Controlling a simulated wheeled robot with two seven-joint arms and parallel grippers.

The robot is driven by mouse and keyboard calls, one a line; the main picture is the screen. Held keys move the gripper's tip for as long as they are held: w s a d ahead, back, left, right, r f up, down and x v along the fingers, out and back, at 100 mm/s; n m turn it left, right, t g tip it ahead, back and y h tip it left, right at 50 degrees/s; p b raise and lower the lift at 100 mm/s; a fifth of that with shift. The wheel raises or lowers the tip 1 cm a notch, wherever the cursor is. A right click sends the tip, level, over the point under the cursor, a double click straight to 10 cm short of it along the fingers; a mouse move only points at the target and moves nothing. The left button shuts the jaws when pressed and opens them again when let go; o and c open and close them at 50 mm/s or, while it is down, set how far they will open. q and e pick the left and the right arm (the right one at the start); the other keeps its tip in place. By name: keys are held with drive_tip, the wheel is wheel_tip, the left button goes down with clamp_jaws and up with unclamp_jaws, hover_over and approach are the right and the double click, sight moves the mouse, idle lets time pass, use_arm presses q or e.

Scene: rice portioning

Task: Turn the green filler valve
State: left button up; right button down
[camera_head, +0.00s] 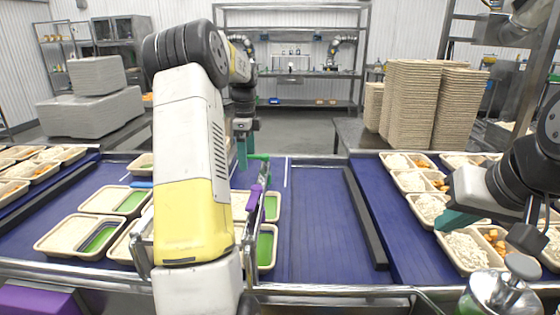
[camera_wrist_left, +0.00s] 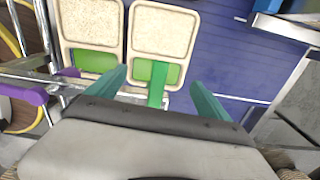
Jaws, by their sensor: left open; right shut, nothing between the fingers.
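The green filler valve's handle (camera_head: 260,157) shows in the head view beside the fingers of my left gripper (camera_head: 242,150). In the left wrist view, the green handle (camera_wrist_left: 157,88) stands between the two teal fingers of my open left gripper (camera_wrist_left: 158,92), with a gap on either side. The valve's body is hidden. A purple handle (camera_head: 254,197) is nearer to me in the head view. It also shows at the left of the left wrist view (camera_wrist_left: 22,94). My right gripper (camera_head: 455,219) is shut and empty over the trays at the right.
Trays with green compartments (camera_head: 268,243) lie under my left arm on the blue conveyor (camera_head: 315,225). Filled trays (camera_head: 462,252) line the right belt beneath my right gripper. A metal-lidded jar (camera_head: 500,290) stands at the front right. The middle belt is clear.

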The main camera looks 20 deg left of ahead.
use_arm(q)
drive_tip(key=shift+r, duration=3.6)
drive_tip(key=shift+s+d+r, duration=0.15)
drive_tip(key=shift+d+r, duration=0.05)
drive_tip(key=shift+d, duration=0.05)
drive_tip(key=s+d+r+n+t, duration=0.2)
drive_tip(key=s+d+r+n, duration=0.15)
drive_tip(key=s+d, duration=0.3)
drive_tip(key=s+d+r+n+t, duration=0.1)
drive_tip(key=s+d+r+n, duration=0.25)
drive_tip(key=s+d, duration=0.3)
drive_tip(key=s+d+f+n+t+h, duration=0.1)
drive_tip(key=s+d+f+n, duration=0.2)
drive_tip(key=s, duration=0.5)
drive_tip(key=s+d+f+n+t+h, duration=0.1)
drive_tip(key=s+d+f+n, duration=0.3)
drive_tip(key=s, duration=0.4)
drive_tip(key=shift+s+n+t, duration=0.25)
drive_tip(key=shift+n+t, duration=0.35)
